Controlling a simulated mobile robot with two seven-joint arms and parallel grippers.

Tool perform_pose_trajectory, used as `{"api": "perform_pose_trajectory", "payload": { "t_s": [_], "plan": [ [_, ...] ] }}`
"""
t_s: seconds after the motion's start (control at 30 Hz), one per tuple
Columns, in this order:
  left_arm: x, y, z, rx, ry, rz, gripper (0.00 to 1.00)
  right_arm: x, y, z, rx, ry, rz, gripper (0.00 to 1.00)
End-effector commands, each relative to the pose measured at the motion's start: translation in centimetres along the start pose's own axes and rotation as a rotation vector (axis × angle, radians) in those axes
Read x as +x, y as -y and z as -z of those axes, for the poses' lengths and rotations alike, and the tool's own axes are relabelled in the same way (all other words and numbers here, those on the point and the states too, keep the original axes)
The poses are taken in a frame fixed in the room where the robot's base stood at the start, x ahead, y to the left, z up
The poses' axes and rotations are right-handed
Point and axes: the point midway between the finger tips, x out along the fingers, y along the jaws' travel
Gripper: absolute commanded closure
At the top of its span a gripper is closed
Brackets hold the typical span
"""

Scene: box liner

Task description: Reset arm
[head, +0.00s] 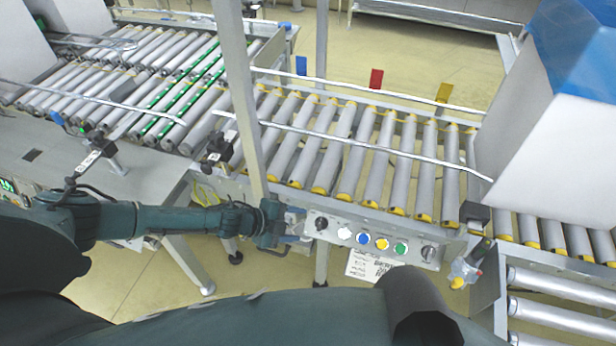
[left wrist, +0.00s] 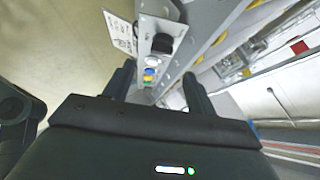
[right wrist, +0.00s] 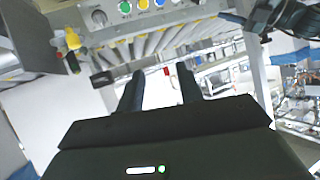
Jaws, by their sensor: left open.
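My left gripper (head: 290,226) is open and empty, in front of the left end of the grey control panel (head: 375,240). In the left wrist view its fingers (left wrist: 158,84) stand apart, with the panel's black knob and coloured buttons beyond them. My right gripper (right wrist: 159,88) shows only in the right wrist view. Its two dark fingers stand apart with nothing between them, below the panel in that picture. My right arm crosses the bottom of the head view, and its gripper is hidden there.
A roller conveyor (head: 365,165) runs behind the panel, with a metal post (head: 240,90) at its left. A large white and blue box (head: 555,120) stands on the right. A yellow and red switch (head: 464,273) sticks out near the panel's right end. Floor shows in front.

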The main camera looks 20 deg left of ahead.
Motion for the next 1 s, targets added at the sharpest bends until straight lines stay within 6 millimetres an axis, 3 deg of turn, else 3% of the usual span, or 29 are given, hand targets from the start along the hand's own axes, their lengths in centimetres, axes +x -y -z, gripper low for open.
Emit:
{"api": "perform_pose_trajectory", "payload": {
  "t_s": [0.17, 0.27, 0.37, 0.5, 0.6, 0.67, 0.8, 1.0],
  "plan": [
    [0.1, -0.1, 0.1, -0.002, -0.002, 0.0, 0.44, 0.0, 0.0, 0.0, 0.0, 0.0, 0.0, 0.64],
    [0.6, -0.8, 1.9, -0.033, -0.025, 0.005, 0.44, 0.0, 0.0, 0.0, -0.002, 0.003, -0.002, 0.64],
    [1.6, -2.1, 6.2, -0.124, -0.078, 0.026, 0.44, 0.0, -0.2, -0.2, -0.006, 0.01, -0.007, 0.64],
    [2.0, -3.4, 15.0, -0.368, -0.166, 0.092, 0.44, 0.0, -0.5, -0.5, -0.017, 0.027, -0.018, 0.64],
    [1.0, -3.2, 19.3, -0.565, -0.19, 0.151, 0.44, 0.0, -0.7, -0.9, -0.026, 0.04, -0.027, 0.64],
    [-0.1, -2.8, 20.7, -0.684, -0.188, 0.189, 0.44, 0.0, -0.9, -1.1, -0.031, 0.049, -0.032, 0.64],
    [-3.7, -2.4, 20.8, -0.952, -0.127, 0.284, 0.44, 0.0, -1.2, -1.6, -0.042, 0.067, -0.043, 0.64],
    [-9.9, -3.9, 16.8, -1.228, 0.041, 0.4, 0.44, 0.0, -1.6, -2.1, -0.057, 0.088, -0.057, 0.64]
  ]
}}
